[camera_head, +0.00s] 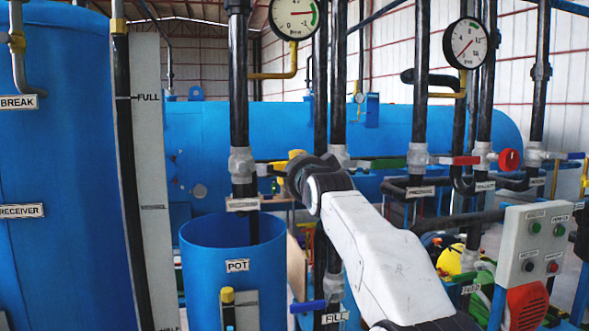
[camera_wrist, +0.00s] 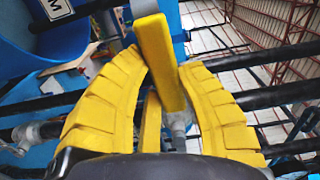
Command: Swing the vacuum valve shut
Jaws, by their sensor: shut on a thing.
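My gripper (camera_wrist: 163,68) has its two ridged yellow fingers closed on a flat yellow valve lever (camera_wrist: 155,35), which passes between the fingertips. A white label ending in "M" (camera_wrist: 57,8) shows at the upper left of the wrist view. In the head view my white arm reaches up from the lower right, and its dark wrist hides most of the gripper and lever. A small yellow part (camera_head: 296,154) shows just above the wrist; I cannot tell whether it is lever or finger. A grey valve body (camera_head: 242,165) sits left of it on a black vertical pipe.
Other valves with green (camera_head: 386,163), red (camera_head: 467,160) and blue (camera_head: 576,155) levers line up to the right. A blue pot (camera_head: 205,265) stands below left. A control box (camera_head: 533,245) is at the right. Pipes crowd the wrist.

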